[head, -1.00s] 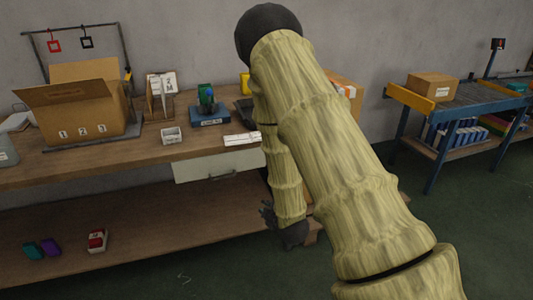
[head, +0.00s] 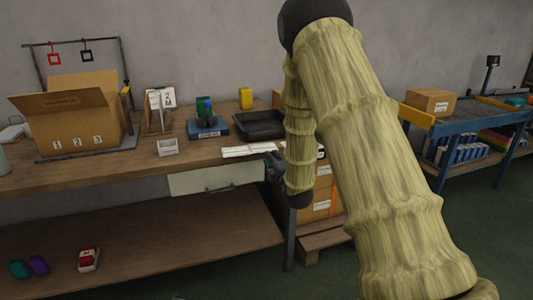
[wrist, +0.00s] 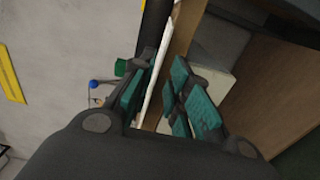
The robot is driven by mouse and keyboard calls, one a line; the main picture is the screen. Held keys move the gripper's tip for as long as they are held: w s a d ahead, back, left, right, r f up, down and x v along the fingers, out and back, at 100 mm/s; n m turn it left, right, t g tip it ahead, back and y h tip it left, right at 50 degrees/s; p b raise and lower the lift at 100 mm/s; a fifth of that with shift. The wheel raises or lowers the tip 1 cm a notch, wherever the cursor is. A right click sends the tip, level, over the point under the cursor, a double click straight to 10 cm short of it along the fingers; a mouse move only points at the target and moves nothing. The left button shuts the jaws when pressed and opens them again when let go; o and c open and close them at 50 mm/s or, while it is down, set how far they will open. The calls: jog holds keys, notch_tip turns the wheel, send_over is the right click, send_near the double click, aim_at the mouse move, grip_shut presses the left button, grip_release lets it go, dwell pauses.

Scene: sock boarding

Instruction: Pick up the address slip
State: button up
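White paper slips (head: 248,150) lie flat at the front edge of the bench; printing on them is too small to read, so I cannot tell which is the address slip. In the wrist view a white paper edge (wrist: 163,70) shows nearly edge-on between my fingers. My gripper (head: 274,166) is at the bench's front edge, just by the right end of the slips, partly hidden by my arm. In the wrist view my gripper (wrist: 160,100) is open, with teal finger pads on either side of the paper and bench edge. Contact cannot be told.
The bench (head: 110,176) holds an open carton (head: 75,115), a small white box (head: 168,147), a blue-based device (head: 208,128) and a black tray (head: 259,125). A drawer (head: 216,177) hangs below the edge. Boxes (head: 318,205) stand under my arm. A conveyor table (head: 470,115) is at right.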

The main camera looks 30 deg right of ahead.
aim_at(267, 147)
jog(key=shift+x, duration=2.75)
grip_shut()
notch_tip(267, 147, up, 2)
jog(key=shift+r+p, duration=0.2)
jog(key=shift+p, duration=0.35)
jog(key=s+a+r+p, duration=0.1)
jog(key=s+r, duration=0.1)
jog(key=s, duration=0.5)
jog(key=s+a+r+p, duration=0.2)
jog(key=s+r, duration=0.1)
jog(key=s, duration=0.3)
jog(key=shift+s+a, duration=0.15)
jog(key=shift+s, duration=0.2)
